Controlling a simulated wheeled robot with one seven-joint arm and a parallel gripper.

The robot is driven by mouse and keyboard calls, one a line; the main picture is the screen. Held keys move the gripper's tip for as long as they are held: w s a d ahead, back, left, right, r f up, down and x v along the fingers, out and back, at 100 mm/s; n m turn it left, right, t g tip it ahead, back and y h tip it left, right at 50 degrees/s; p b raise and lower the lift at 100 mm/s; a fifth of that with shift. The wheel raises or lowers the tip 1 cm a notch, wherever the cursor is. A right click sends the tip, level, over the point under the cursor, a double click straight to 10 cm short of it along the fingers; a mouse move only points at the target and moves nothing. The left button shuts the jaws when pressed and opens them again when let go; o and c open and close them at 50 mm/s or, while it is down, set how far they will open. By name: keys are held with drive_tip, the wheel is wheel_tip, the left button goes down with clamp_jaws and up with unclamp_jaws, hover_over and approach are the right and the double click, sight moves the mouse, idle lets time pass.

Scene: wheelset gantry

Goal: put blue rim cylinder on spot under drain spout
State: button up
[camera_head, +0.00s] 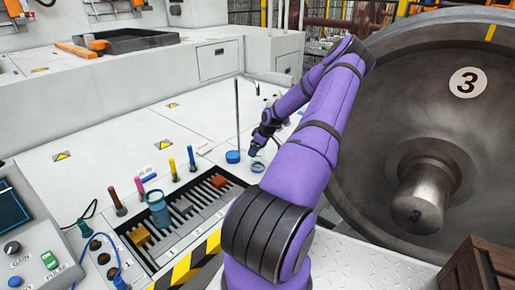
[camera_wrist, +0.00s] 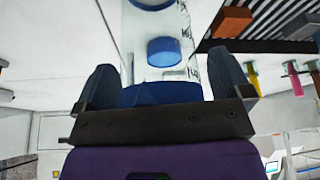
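My gripper (camera_head: 258,142) is low over the white deck, to the right of a thin upright rod. In the wrist view, the fingers of my gripper (camera_wrist: 165,85) stand on both sides of a bright blue part, which seems to be the rim of the blue rim cylinder (camera_wrist: 160,95). A clear body with dark marks appears to run on from it. A flat blue disc (camera_head: 232,157) lies at the rod's foot; it also shows in the wrist view (camera_wrist: 165,50). A blue-edged ring (camera_head: 257,167) shows just below my gripper. I cannot make out the drain spout clearly.
The large wheel (camera_head: 400,110) blocks the right. The white deck (camera_head: 120,130) is mostly clear behind the rack.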

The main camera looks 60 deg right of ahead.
drive_tip(key=shift+r, duration=0.1)
drive_tip(key=v, duration=1.2)
drive_tip(key=shift+r, duration=0.1)
